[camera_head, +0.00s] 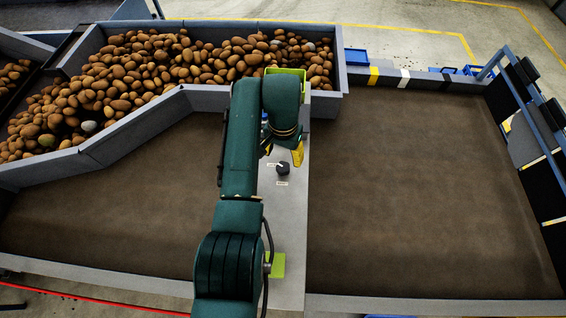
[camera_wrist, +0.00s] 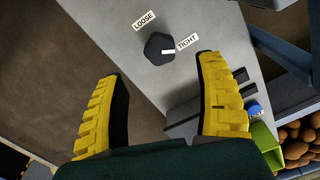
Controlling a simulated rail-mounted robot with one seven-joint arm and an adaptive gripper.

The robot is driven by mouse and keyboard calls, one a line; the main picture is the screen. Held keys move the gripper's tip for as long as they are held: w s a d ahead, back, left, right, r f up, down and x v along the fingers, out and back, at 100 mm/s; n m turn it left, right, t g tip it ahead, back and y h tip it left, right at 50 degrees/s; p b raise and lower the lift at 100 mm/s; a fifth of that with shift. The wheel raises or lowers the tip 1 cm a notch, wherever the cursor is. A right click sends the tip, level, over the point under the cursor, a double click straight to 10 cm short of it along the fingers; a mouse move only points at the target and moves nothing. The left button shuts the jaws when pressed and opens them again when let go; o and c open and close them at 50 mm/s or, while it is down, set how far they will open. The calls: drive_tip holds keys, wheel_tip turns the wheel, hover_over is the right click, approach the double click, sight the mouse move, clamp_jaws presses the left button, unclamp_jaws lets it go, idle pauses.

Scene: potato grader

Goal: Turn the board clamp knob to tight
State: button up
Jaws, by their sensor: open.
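The board clamp knob (camera_wrist: 158,47) is dark and many-sided, on a light grey panel (camera_wrist: 100,25). Its white pointer mark lies on the side of the TIGHT label (camera_wrist: 187,42), ending close beside that label. The LOOSE label (camera_wrist: 144,20) is on another side of the knob. In the head view the knob (camera_head: 283,169) sits just in front of my gripper (camera_head: 284,157). My gripper, also in the wrist view (camera_wrist: 161,68), is open and empty. Its yellow fingers are spread wide, with the knob beyond their tips and roughly between them; no contact shows.
Brown belts (camera_head: 420,185) lie on both sides of the panel. A grey-walled trough (camera_head: 130,125) full of potatoes is behind. A green box (camera_wrist: 268,145) and a small blue object (camera_wrist: 254,111) are near the right finger in the wrist view.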

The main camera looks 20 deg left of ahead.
sight(283, 167)
wheel_tip(283, 167, up, 4)
drive_tip(key=shift+r, duration=0.2)
idle(0.4)
drive_tip(key=d+f+m+p, duration=0.1)
drive_tip(key=d+f+p, duration=0.15)
drive_tip(key=d, duration=0.45)
drive_tip(key=w+d+r+m+t+p, duration=0.2)
drive_tip(key=w+d+r+t+p, duration=0.2)
drive_tip(key=d+r+t, duration=0.75)
drive_tip(key=s+d+r+n+t, duration=0.1)
drive_tip(key=s+r+t, duration=0.2)
drive_tip(key=r, duration=0.8)
drive_tip(key=s+d+r+t, duration=0.1)
drive_tip(key=s+r+t, duration=0.3)
drive_tip(key=s+r, duration=0.3)
drive_tip(key=s+d+r+n+t, duration=0.1)
drive_tip(key=s+r+t, duration=0.2)
drive_tip(key=r, duration=1.3)
drive_tip(key=shift+s+d+n+t+p, duration=0.25)
drive_tip(key=shift+s+n+t+p, duration=0.1)
drive_tip(key=shift+s, duration=0.55)
